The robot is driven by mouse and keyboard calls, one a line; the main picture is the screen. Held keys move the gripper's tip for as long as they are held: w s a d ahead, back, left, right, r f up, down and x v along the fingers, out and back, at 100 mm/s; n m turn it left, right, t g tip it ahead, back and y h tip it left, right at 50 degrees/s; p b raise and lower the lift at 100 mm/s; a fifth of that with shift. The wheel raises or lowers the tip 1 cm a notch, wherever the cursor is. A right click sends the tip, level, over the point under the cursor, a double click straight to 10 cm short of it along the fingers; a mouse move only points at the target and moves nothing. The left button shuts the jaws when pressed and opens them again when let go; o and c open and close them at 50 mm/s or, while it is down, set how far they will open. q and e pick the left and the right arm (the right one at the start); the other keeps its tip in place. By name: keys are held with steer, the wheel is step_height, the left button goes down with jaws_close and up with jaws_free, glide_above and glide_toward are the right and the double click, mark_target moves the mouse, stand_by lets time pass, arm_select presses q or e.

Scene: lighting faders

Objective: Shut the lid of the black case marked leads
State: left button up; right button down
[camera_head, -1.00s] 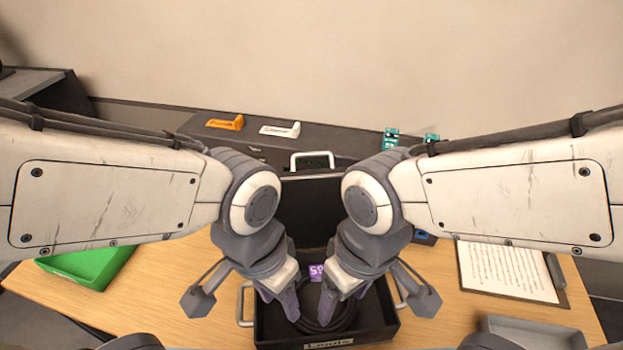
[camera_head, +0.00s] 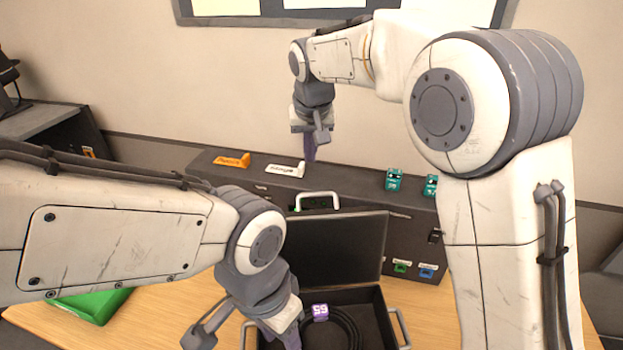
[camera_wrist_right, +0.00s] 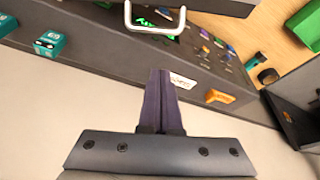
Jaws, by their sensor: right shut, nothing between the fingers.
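The black case (camera_head: 376,305) stands on the table with its lid (camera_head: 335,250) raised upright, and a white handle (camera_head: 317,197) shows at the lid's top edge. A coiled black cable (camera_head: 345,325) with a purple tag (camera_head: 320,312) lies inside. The case's front is out of frame now. My left gripper (camera_head: 285,335) is low at the left part of the case; its jaws are not clear. My right gripper (camera_head: 310,150) is shut and empty, raised beyond the lid. In the right wrist view its fingers (camera_wrist_right: 160,95) are together, apart from the handle (camera_wrist_right: 155,28).
A long dark console (camera_head: 345,190) stands behind the case, with an orange piece (camera_head: 232,160), a white piece (camera_head: 286,169) and teal boxes (camera_head: 394,180) on top. A green tray (camera_head: 92,305) is at left. My right arm covers much of the right side.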

step_height(320, 180, down, 9)
steer(key=p, duration=0.4)
steer(key=shift+w+d+p, duration=0.15)
steer(key=shift+w+p, duration=0.2)
steer(key=shift+p, duration=0.05)
steer(key=shift+f, duration=0.1)
